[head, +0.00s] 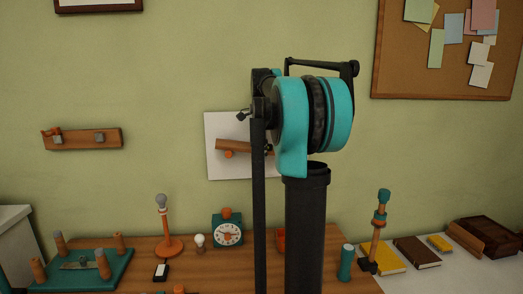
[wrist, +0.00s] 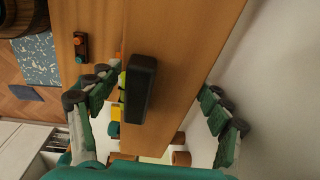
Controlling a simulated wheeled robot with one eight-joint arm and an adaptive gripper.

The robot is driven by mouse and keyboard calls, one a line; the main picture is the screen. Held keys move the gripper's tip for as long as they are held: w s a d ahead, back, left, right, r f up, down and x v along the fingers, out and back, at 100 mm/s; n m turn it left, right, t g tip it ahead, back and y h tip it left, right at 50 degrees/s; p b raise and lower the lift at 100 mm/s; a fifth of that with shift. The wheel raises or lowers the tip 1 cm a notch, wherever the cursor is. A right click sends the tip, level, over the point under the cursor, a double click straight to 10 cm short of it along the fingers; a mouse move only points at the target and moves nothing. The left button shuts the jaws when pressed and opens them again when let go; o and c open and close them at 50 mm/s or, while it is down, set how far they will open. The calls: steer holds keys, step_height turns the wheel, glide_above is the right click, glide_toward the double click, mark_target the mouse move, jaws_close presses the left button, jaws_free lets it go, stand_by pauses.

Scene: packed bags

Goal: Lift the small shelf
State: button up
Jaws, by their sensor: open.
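A short, slightly tilted wooden board (head: 230,145) on a white wall panel (head: 216,170) looks like the small shelf. An orange round piece sits under its left part, and my arm hides its right end. In the wrist view, my gripper (wrist: 160,84) is open, its green and grey fingers spread wide. A dark block (wrist: 140,88) shows between the fingers, in front of a wooden surface (wrist: 190,45); nothing is clearly gripped. I cannot tell whether the small shelf shows in the wrist view. The gripper is not clear in the head view.
A wooden rail (head: 80,138) hangs on the left wall. The table (head: 195,258) carries a teal peg board (head: 85,285), an orange stand (head: 166,240), a clock (head: 228,232) and a teal cylinder (head: 346,263). Books (head: 416,252) lie at right. The wall around the panel's left is bare.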

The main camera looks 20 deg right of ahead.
steer(key=c, duration=1.1)
